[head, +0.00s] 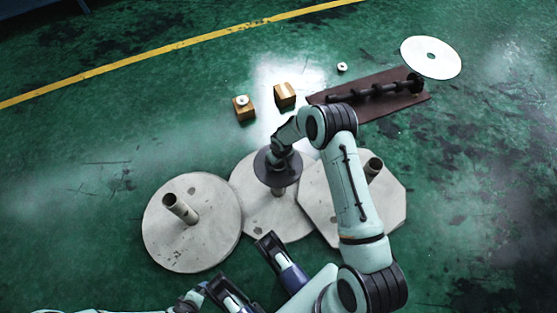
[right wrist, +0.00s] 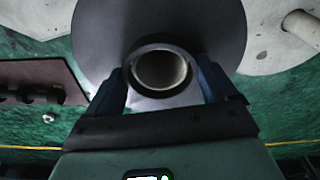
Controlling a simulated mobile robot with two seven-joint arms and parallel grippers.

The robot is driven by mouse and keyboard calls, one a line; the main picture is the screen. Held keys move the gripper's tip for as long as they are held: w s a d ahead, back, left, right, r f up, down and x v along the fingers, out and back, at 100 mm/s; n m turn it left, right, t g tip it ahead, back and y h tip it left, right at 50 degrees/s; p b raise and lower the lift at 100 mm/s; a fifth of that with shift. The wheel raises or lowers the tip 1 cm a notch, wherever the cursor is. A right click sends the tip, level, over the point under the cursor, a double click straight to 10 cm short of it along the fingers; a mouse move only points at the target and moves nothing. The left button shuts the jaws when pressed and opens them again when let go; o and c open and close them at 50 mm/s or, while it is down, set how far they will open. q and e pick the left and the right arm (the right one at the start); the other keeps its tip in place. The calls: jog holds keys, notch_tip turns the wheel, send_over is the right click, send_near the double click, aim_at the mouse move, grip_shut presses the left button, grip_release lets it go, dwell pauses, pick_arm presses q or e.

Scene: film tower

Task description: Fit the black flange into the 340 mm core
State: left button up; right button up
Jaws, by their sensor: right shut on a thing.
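The black flange (head: 267,176) is a dark disc with a round hub. My right gripper (head: 279,158) is shut on its hub; the right wrist view shows the flange (right wrist: 90,35) with the hub ring (right wrist: 160,72) between the fingers. The flange is over a short upright core (head: 278,191) on the middle pale base; the disc hides its top, so I cannot tell whether they touch. Other cores stand on the left base (head: 180,208) and right base (head: 374,167). Which is the 340 mm core is not legible. My left gripper (head: 243,261) is open and empty at the bottom.
Pale bases stand close together at left (head: 215,235), middle (head: 287,225) and right (head: 393,205). Behind are two small wooden blocks (head: 242,113) (head: 285,99), a brown board (head: 405,101) bearing a dark shaft (head: 375,91), and a white disc (head: 445,60). The left floor is clear.

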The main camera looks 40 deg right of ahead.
pick_arm(q)
jog(key=shift+f+b, duration=0.65)
jog(key=shift+b, duration=0.1)
pick_arm(e)
jog(key=shift+f, duration=0.95)
jog(key=o, duration=0.9)
jog(key=shift+o, duration=0.2)
notch_tip(320, 180, up, 12)
jog(key=p, duration=0.8)
pick_arm(q)
notch_tip(320, 180, up, 24)
jog(key=w+t+p, duration=0.1)
jog(key=w+p, duration=0.1)
jog(key=p, duration=1.2)
pick_arm(e)
jog(key=s+a+r+n, duration=0.1)
jog(key=s+a+r, duration=0.2)
jog(key=a+r, duration=1)
notch_tip(320, 180, up, 4)
jog(key=shift+a+f, duration=0.1)
jog(key=shift+a, duration=0.1)
jog(key=shift+s, duration=0.1)
